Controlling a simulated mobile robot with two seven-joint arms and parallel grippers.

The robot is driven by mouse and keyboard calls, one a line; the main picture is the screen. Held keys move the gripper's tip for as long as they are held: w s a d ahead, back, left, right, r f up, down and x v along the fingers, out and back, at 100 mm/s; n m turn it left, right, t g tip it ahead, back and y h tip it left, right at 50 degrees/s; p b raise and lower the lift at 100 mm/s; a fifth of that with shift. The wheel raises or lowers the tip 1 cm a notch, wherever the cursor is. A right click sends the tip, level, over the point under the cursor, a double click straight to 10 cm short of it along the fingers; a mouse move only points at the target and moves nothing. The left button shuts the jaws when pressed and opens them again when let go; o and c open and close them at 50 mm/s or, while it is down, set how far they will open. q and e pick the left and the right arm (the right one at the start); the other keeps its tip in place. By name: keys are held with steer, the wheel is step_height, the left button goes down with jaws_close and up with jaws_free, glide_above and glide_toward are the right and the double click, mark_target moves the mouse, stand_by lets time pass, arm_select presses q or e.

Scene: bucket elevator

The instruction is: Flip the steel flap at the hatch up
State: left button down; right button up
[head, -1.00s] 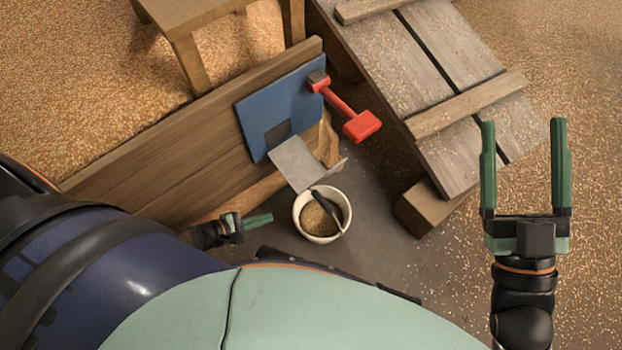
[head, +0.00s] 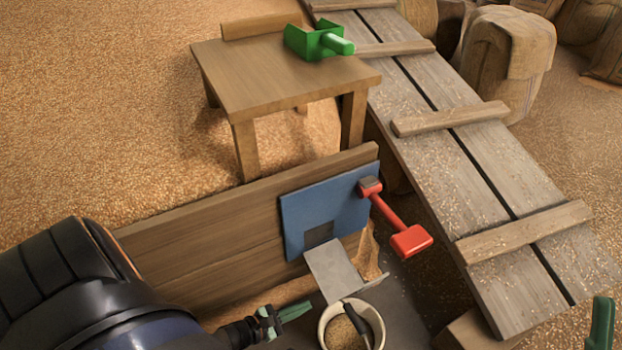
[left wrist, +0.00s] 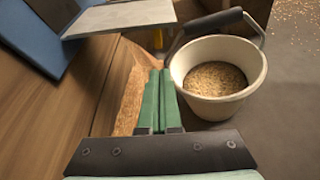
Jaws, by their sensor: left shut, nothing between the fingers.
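The steel flap (head: 334,270) slopes out and down from the dark opening of the blue hatch plate (head: 300,212), its lower end near the bucket. In the left wrist view the flap (left wrist: 120,18) is at the top, ahead of my fingertips and apart from them. My left gripper (head: 308,304) is shut and empty, low beside the wooden wall, left of the bucket. Its green fingers also show in the left wrist view (left wrist: 157,72). One green finger of my right gripper (head: 602,325) shows at the bottom right edge; the rest is out of frame.
A white bucket (head: 325,321) of grain with a dark handle grip stands just right of my left gripper. A red-handled lever (head: 398,225) sits at the hatch's right. A plank ramp (head: 480,150) is on the right.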

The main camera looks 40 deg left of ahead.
mark_target(326, 297)
arm_select(q)
steer(key=b+x, duration=0.3)
steer(key=x, duration=0.5)
steer(key=shift+w+d+f, duration=0.1)
steer(key=shift+w+f, duration=0.05)
steer(key=shift+w, duration=0.15)
steer(key=shift+s, duration=0.1)
